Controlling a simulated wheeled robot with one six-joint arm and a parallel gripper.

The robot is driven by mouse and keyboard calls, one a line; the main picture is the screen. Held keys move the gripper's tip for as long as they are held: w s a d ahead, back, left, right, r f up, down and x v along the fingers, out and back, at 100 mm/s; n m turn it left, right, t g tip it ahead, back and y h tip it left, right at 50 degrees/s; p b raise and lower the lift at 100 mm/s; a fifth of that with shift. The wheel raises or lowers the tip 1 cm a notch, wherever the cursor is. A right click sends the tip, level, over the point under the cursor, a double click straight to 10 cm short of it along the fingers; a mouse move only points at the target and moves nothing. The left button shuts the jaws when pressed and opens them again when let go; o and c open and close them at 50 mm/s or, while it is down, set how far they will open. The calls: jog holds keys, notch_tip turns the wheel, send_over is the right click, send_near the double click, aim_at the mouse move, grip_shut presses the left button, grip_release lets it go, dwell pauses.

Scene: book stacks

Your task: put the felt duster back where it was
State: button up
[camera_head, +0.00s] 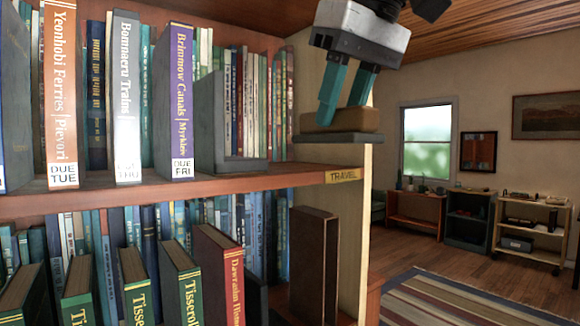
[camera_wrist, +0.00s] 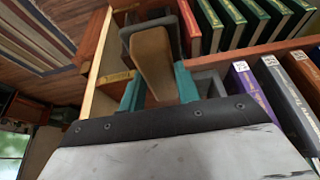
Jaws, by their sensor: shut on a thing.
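A grey bookend (camera_head: 208,100) and upright books (camera_head: 180,95) stand on the upper shelf (camera_head: 230,178), left of my gripper. The lower shelf holds more books and a dark brown block (camera_head: 313,262). Open floor and a striped rug (camera_head: 470,298) lie to the right.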

jog(key=w+a, duration=0.1)
jog(key=w, duration=0.4)
jog(key=w+a, duration=0.2)
jog(key=w, duration=0.3)
jog(key=w+a+f, duration=0.1)
jog(key=w, duration=0.4)
jog(key=shift+w+a, duration=0.2)
jog(key=shift+w, duration=0.2)
jog(key=shift+f, duration=1.7)
jog(key=o, duration=0.9)
jog(key=shift+f, duration=0.15)
jog(key=v, duration=1.2)
jog(key=shift+a, duration=0.1)
